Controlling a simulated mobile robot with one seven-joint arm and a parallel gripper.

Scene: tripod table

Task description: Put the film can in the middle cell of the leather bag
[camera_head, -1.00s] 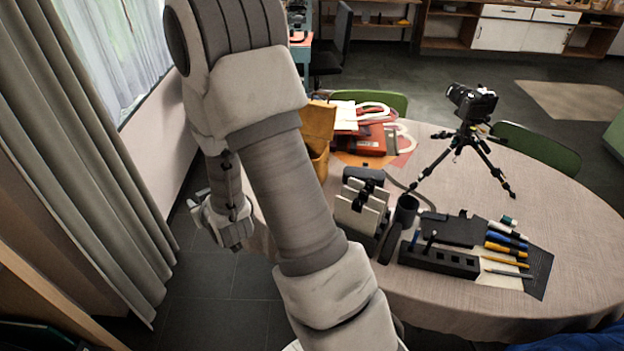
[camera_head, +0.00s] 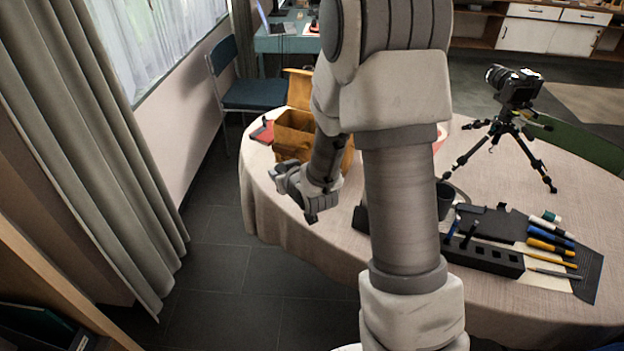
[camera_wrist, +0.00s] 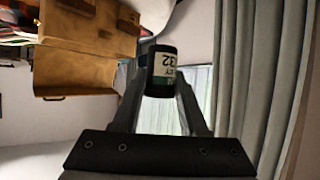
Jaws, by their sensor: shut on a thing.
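The film can (camera_wrist: 161,72) is a small black cylinder with a white and green label. It sits between the two fingers of my gripper (camera_wrist: 160,88) in the wrist view, and the gripper is shut on it. In the head view my gripper (camera_head: 303,192) is in front of the leather bag, near the table's left edge; I cannot make out the can there. The tan leather bag (camera_head: 292,146) stands on the table with its lid raised at the back. My arm hides its right side, and its cells are not clear. The bag also shows in the wrist view (camera_wrist: 80,73), apart from the can.
The round table (camera_head: 262,192) holds a camera on a tripod (camera_head: 513,130) at the right. A black pen block (camera_head: 484,256) and several pens lie at the front. A red item (camera_head: 262,131) lies left of the bag. A blue chair (camera_head: 250,92) stands behind.

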